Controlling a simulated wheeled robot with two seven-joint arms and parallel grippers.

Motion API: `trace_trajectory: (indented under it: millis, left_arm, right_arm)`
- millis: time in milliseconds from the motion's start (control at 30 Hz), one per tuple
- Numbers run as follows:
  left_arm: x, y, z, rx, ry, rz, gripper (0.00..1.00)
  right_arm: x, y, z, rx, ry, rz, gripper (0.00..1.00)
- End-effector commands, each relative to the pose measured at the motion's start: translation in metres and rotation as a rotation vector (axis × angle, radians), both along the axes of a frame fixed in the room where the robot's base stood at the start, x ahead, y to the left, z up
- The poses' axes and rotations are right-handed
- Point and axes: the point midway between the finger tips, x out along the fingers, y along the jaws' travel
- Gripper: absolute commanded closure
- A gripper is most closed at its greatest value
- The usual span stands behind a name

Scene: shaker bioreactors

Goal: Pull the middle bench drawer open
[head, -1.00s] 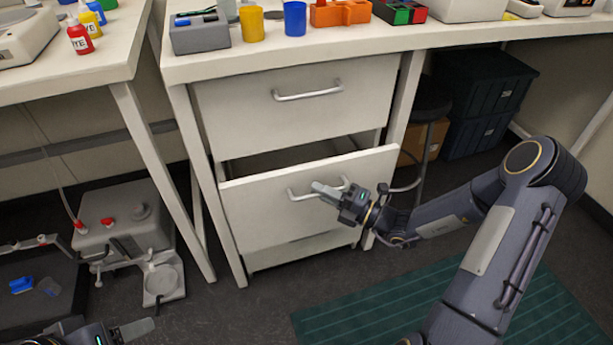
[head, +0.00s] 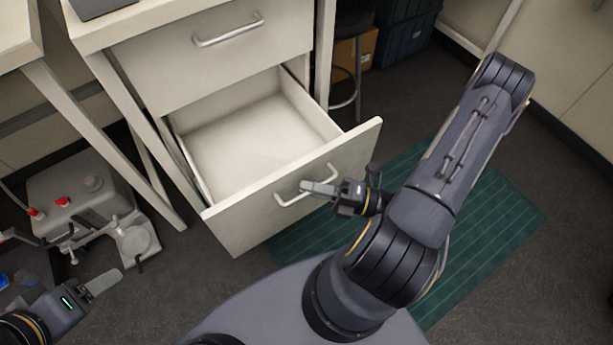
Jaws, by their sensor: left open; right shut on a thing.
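The middle bench drawer (head: 250,222) is pulled well out of the white drawer unit, and its pale inside looks empty. Its bar handle (head: 291,196) is on the front panel. My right gripper (head: 322,189) is shut on that handle, its fingers across the bar. My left gripper (head: 95,287) is open and empty at the lower left, apart from the drawer.
The closed upper drawer (head: 215,60) with its own handle is above. A grey device with red caps (head: 85,205) stands on the floor at the left. A green mat (head: 480,215) lies under my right arm. A stool (head: 347,60) and dark bins (head: 405,35) are behind.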

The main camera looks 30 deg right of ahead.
Motion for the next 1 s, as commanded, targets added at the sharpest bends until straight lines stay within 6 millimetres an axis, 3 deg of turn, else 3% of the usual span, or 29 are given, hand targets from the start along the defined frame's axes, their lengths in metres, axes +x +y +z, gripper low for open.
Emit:
trace_trajectory:
  millis: [300, 333, 467, 767, 1000]
  left_arm:
    - [0.000, 0.000, 0.000, 0.000, 0.000, 0.000, 0.42]
    - [0.000, 0.000, 0.000, 0.000, 0.000, 0.000, 0.42]
    - [0.000, 0.000, 0.000, 0.000, 0.000, 0.000, 0.42]
    - [0.000, 0.000, 0.001, 0.000, 0.000, 0.000, 0.42]
    - [0.000, 0.000, 0.008, 0.000, 0.000, 0.000, 0.42]
  right_arm:
    - [0.000, 0.000, 0.000, 0.000, -0.001, 0.001, 1.00]
    - [0.000, 0.000, 0.000, 0.000, -0.001, 0.001, 0.85]
    - [0.000, 0.000, 0.000, -0.001, -0.001, 0.001, 0.68]
    - [-0.001, -0.001, 0.000, -0.001, 0.000, 0.000, 0.68]
    - [-0.021, -0.024, -0.004, -0.005, 0.001, -0.004, 0.68]
